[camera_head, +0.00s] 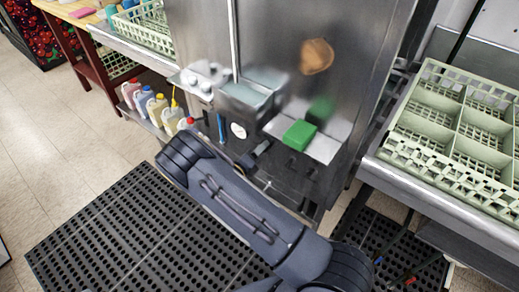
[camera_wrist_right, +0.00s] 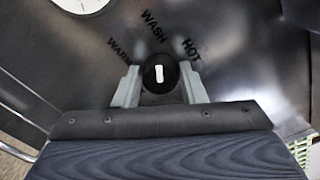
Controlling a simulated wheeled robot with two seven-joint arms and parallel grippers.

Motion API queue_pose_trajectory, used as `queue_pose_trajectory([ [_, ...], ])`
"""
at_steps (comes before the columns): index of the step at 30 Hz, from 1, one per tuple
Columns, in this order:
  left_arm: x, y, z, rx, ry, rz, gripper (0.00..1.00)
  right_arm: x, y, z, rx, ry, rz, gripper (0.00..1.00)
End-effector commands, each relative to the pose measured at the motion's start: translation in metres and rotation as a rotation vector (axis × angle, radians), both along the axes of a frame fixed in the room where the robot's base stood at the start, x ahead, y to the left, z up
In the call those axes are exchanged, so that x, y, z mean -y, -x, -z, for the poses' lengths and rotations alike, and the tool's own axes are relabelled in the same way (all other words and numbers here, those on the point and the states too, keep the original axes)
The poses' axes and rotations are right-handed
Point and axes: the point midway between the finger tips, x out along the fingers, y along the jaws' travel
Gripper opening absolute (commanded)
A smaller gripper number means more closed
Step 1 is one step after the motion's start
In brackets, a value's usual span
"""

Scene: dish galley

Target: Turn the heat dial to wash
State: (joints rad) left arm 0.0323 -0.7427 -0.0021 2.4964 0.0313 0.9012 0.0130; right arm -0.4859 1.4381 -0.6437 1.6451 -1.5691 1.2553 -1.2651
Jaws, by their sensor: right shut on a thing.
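The heat dial (camera_wrist_right: 159,74) is a round black knob with a white bar, on the dark front panel of the dish machine. In the right wrist view, the labels WARM, WASH and HOT arc above it. The white bar stands nearly upright, pointing roughly at WASH, which is at the top. My right gripper (camera_wrist_right: 160,84) is shut on the dial, one grey finger at each side. In the head view, my right gripper (camera_head: 260,150) is small and dark against the panel, and the dial cannot be made out there. My left gripper is not in view.
A white round gauge (camera_head: 238,130) sits left of the dial. A green block (camera_head: 299,134) lies on the machine's ledge. A pale green rack (camera_head: 455,140) stands on the right counter. Several bottles (camera_head: 157,108) stand on the left shelf. Black mats (camera_head: 110,235) cover the floor.

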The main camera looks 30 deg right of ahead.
Motion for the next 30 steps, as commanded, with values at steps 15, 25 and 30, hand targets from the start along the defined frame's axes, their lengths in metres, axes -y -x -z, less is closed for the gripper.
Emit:
queue_pose_trajectory([
  [15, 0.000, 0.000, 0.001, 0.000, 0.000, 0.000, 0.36, -0.003, 0.001, 0.000, 0.001, -0.001, -0.001, 0.58],
  [25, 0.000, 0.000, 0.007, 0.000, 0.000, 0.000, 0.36, -0.050, 0.020, 0.001, 0.001, -0.001, -0.004, 0.58],
  [30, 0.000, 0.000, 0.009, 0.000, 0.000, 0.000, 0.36, -0.068, 0.027, 0.001, 0.001, -0.001, -0.003, 0.58],
])
